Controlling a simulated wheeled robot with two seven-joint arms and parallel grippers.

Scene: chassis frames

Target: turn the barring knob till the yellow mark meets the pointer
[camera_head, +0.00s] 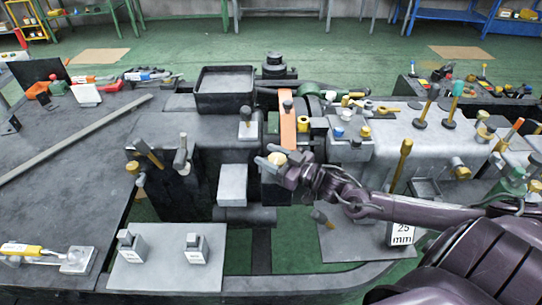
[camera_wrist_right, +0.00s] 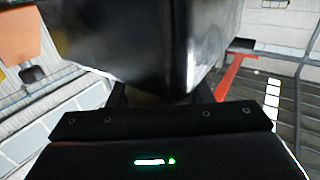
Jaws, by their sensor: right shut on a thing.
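The barring knob (camera_head: 279,158) shows as a small tan round piece at the front of the dark machine, mostly hidden by my right gripper (camera_head: 271,160). That gripper is shut on the knob, with its fingers on either side of it. In the right wrist view a tan bit of the knob (camera_wrist_right: 172,98) shows between the dark fingers, under a large black block (camera_wrist_right: 140,40). I cannot make out the yellow mark or the pointer; both are hidden or too small to tell. My left gripper is not in view.
An orange upright strip (camera_head: 287,132) stands just behind the knob. A light grey block (camera_head: 233,185) sits left of the gripper. A black open tray (camera_head: 225,103) tops the machine. Brass-tipped levers (camera_head: 400,163) rise at the right, near my right arm. A grey plate (camera_head: 140,275) carries two small blocks.

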